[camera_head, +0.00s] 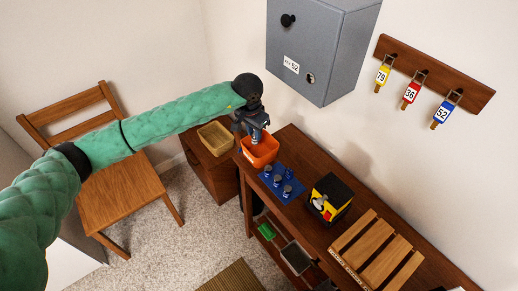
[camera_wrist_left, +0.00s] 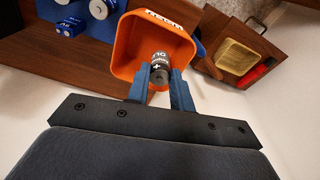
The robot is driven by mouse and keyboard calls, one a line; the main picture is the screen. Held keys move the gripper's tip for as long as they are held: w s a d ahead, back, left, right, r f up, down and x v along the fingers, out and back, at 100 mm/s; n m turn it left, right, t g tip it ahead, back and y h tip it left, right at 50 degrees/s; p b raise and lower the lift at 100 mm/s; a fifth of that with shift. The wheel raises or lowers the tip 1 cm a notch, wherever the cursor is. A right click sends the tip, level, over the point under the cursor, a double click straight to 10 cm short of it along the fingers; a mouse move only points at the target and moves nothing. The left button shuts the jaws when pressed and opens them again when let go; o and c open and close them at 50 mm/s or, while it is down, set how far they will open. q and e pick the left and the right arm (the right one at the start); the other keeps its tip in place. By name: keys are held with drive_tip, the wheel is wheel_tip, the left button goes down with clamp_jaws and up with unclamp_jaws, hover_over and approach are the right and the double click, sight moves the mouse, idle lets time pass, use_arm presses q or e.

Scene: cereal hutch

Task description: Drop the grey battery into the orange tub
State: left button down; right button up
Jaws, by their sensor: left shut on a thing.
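The orange tub (camera_head: 262,152) stands at the left end of the brown hutch top, and it also shows in the left wrist view (camera_wrist_left: 125,45). My left gripper (camera_head: 256,134) is over the tub, pointing down. In the left wrist view its blue fingers (camera_wrist_left: 160,92) are shut on the grey battery (camera_wrist_left: 160,72), which has dark and light bands and a plus mark. The battery appears in front of the tub's opening; its exact depth relative to the rim is hard to tell. My right gripper is not in view.
A blue mat (camera_head: 268,185) with several blue-and-white batteries lies beside the tub. A black-and-yellow box (camera_head: 330,198) and a wooden slatted rack (camera_head: 376,250) stand further right. A grey cabinet (camera_head: 315,55) hangs above. A yellow basket (camera_head: 215,138) sits on a lower cabinet at left.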

use_arm(q)
drive_tip(key=shift+f, duration=0.7)
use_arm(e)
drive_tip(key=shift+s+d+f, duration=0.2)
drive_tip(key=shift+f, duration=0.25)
use_arm(q)
drive_tip(key=c, duration=1.1)
unclamp_jaws()
drive_tip(key=shift+c, duration=0.2)
drive_tip(key=shift+r, duration=0.25)
drive_tip(key=r+b, duration=0.1)
drive_tip(key=r, duration=0.1)
drive_tip(key=r+b, duration=0.2)
drive_tip(key=r, duration=0.1)
drive_tip(key=shift+s+a+r, duration=0.25)
drive_tip(key=shift+a+r, duration=0.05)
drive_tip(key=shift+s+r, duration=0.1)
drive_tip(key=shift+r, duration=0.75)
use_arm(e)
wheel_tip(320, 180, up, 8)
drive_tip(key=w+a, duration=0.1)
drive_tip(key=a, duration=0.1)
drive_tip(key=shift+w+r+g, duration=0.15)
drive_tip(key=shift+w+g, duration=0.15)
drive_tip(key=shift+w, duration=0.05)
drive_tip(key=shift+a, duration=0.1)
